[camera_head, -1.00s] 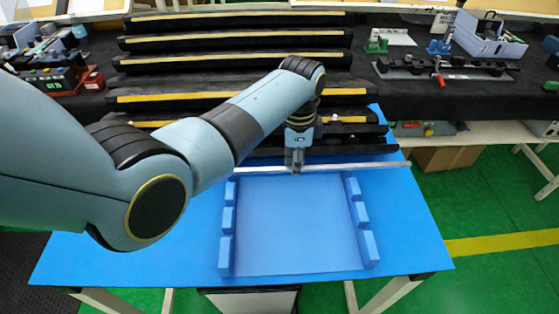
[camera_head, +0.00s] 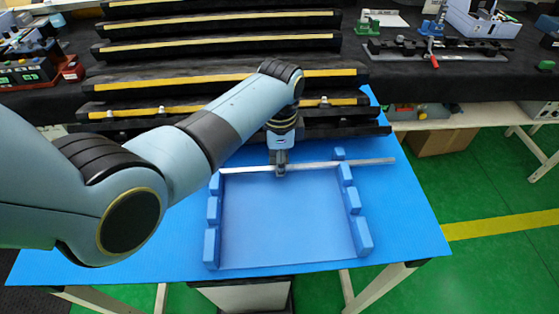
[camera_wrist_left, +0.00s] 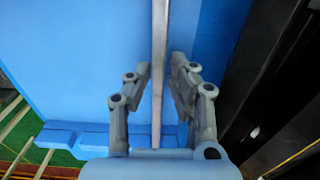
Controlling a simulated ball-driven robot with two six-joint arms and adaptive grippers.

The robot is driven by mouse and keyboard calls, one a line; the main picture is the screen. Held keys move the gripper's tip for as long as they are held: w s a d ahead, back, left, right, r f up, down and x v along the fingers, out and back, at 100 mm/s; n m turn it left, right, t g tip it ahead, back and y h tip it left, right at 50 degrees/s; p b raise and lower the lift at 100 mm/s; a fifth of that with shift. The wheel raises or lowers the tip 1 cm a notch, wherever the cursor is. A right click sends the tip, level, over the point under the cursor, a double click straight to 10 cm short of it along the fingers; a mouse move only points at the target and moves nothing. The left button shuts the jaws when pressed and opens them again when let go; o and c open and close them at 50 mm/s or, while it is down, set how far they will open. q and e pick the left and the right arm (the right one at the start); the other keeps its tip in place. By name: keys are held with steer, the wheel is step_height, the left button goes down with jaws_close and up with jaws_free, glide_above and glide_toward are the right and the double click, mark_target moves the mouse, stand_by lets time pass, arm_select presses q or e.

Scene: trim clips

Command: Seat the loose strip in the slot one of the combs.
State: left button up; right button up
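The loose strip (camera_head: 318,165) is a long, thin silver bar lying left to right across the far part of two blue combs. My left gripper (camera_head: 280,171) holds it left of its middle; in the left wrist view, the fingers (camera_wrist_left: 160,72) close on both sides of the strip (camera_wrist_left: 159,35). The left comb (camera_head: 212,212) and right comb (camera_head: 353,202) are rows of blue blocks with gaps. At the right comb, the strip passes between the farthest block and the one nearer me. I cannot tell whether it rests down in the gap. My right gripper is out of view.
A blue mat (camera_head: 410,225) covers the table, clear between and around the combs. Behind it are stepped black racks with yellow strips (camera_head: 215,77). A black fixture with a red handle (camera_head: 434,60) stands at the back right.

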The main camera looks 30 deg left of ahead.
arm_select(q)
steer(key=shift+o, duration=1.1)
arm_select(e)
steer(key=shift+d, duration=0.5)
arm_select(q)
steer(key=shift+r, duration=0.25)
step_height(320, 180, up, 12)
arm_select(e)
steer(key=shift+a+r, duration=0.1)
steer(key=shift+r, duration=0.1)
arm_select(q)
steer(key=shift+s, duration=0.1)
